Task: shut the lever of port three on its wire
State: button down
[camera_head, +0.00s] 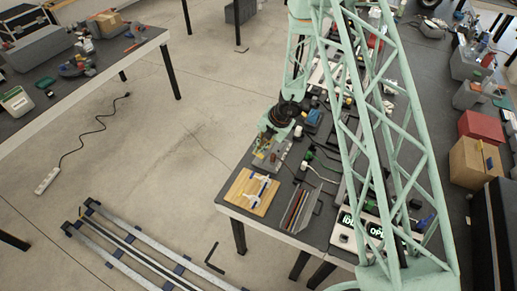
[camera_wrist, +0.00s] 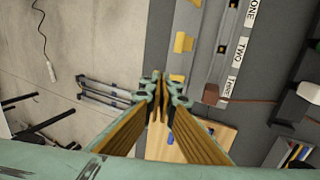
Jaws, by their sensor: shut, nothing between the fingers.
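In the wrist view a grey connector strip (camera_wrist: 203,48) carries labels ONE, TWO and THREE. The label THREE (camera_wrist: 226,89) is lowest in the picture. Yellow levers line the strip's left side; the lowest, level with port three (camera_wrist: 178,78), is just right of my fingertips. I cannot tell how far it is tilted. A brown wire (camera_wrist: 240,99) runs from the right to an orange-brown end (camera_wrist: 210,94) at port three. My gripper (camera_wrist: 158,84) is shut and empty, left of that lever; contact is unclear. In the head view my gripper (camera_head: 266,137) hangs over the strip (camera_head: 271,158).
A wooden board (camera_head: 247,192) with white and blue items lies at the bench's front corner. A tray of coloured rods (camera_head: 298,207) is beside it. Dark adapters (camera_wrist: 301,103) stand right of the strip.

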jog(key=shift+r, duration=0.1)
jog(key=shift+d+r+p, duration=0.1)
jog(key=shift+r+p, duration=1.7)
jog(key=shift+r, duration=0.4)
notch_tip(320, 180, up, 9)
jog(key=p, duration=0.2)
send_over(260, 155)
jog(key=shift+r, duration=0.2)
jog(key=shift+w+r, duration=0.1)
